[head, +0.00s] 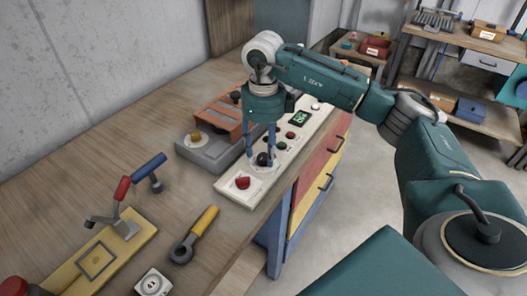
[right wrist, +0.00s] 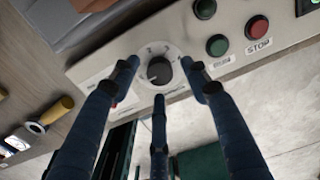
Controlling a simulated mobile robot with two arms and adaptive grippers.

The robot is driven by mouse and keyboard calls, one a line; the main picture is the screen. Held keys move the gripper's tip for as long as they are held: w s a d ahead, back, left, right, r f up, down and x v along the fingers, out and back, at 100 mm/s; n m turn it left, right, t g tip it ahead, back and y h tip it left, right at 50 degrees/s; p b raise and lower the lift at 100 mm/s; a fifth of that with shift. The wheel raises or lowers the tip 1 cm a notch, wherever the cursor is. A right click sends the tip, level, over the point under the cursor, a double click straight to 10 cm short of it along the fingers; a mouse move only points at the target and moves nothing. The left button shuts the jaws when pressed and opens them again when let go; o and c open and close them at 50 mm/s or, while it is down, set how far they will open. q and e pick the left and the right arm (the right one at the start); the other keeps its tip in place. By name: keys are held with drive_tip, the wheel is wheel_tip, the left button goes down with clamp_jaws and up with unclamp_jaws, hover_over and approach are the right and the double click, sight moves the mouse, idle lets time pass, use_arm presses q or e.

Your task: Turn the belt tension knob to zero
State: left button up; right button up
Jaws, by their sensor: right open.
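The dark knob (head: 264,159) sits on a round white dial on the cream control panel (head: 222,186). In the right wrist view the knob (right wrist: 160,71) has a pale pointer mark, with small numbers around the dial; the exact setting is too small to read. My right gripper (head: 262,157) points down over the knob. In the right wrist view its three dark blue fingers (right wrist: 160,76) are spread around the knob, apart from it as far as I can tell. The gripper is open. My left gripper is in neither view.
A red button (head: 243,182) is in front of the knob. Behind it are a green button (right wrist: 217,45), a red button (right wrist: 257,27) and a green display (head: 300,118).

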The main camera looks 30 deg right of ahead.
sight(264, 156)
wheel_tip(264, 156, up, 11)
idle(0.3)
drive_tip(key=shift+f, duration=0.15)
